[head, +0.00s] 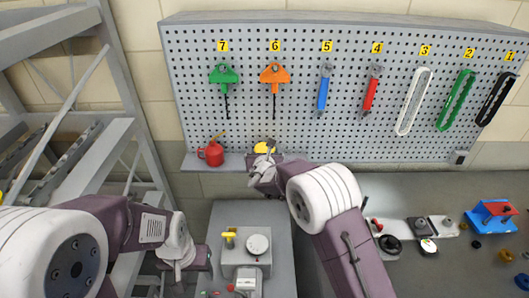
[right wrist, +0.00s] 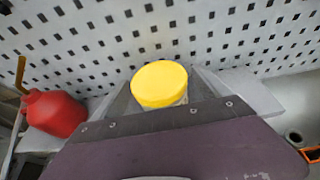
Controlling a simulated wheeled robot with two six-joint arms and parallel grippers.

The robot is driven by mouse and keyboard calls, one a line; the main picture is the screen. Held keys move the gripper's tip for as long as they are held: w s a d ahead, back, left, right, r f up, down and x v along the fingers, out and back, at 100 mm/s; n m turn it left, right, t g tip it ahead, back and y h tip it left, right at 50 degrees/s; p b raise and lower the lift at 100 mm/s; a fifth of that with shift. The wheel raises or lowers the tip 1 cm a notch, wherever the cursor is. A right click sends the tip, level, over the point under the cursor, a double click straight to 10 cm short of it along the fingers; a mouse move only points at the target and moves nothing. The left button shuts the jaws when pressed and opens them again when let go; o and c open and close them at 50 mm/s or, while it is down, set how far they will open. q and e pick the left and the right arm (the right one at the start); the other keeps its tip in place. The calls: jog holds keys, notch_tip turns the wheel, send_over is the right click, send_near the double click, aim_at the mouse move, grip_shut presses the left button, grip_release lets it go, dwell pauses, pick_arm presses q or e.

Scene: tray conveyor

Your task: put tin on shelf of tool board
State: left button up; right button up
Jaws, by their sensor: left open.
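The tin, with a round yellow lid, shows in the head view (head: 264,148) at the shelf (head: 232,164) of the tool board (head: 300,135). In the right wrist view its lid (right wrist: 159,84) sits between the grey fingers of my right gripper (right wrist: 160,100). My right gripper (head: 265,161) appears shut on the tin, just in front of the board. The tin's lower part is mostly hidden, so I cannot tell if it touches the shelf. My left gripper (head: 187,262) is open and empty at the lower left, its fingers hardly showing.
A red oil can (head: 211,153) stands on the shelf left of the tin; it also shows in the right wrist view (right wrist: 54,113). Several numbered tools hang above. A grey machine (head: 245,250) stands below, a blue and red vise (head: 492,215) at far right. The shelf right of the gripper looks clear.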

jog(key=shift+r+p, duration=0.2)
jog(key=shift+p, duration=0.1)
jog(key=shift+f+b+v, duration=0.25)
jog(key=shift+b+v, duration=0.6)
jog(key=shift+v, duration=0.3)
jog(key=b+v, duration=0.2)
jog(key=v, duration=0.7)
jog(key=shift+s+r, duration=0.3)
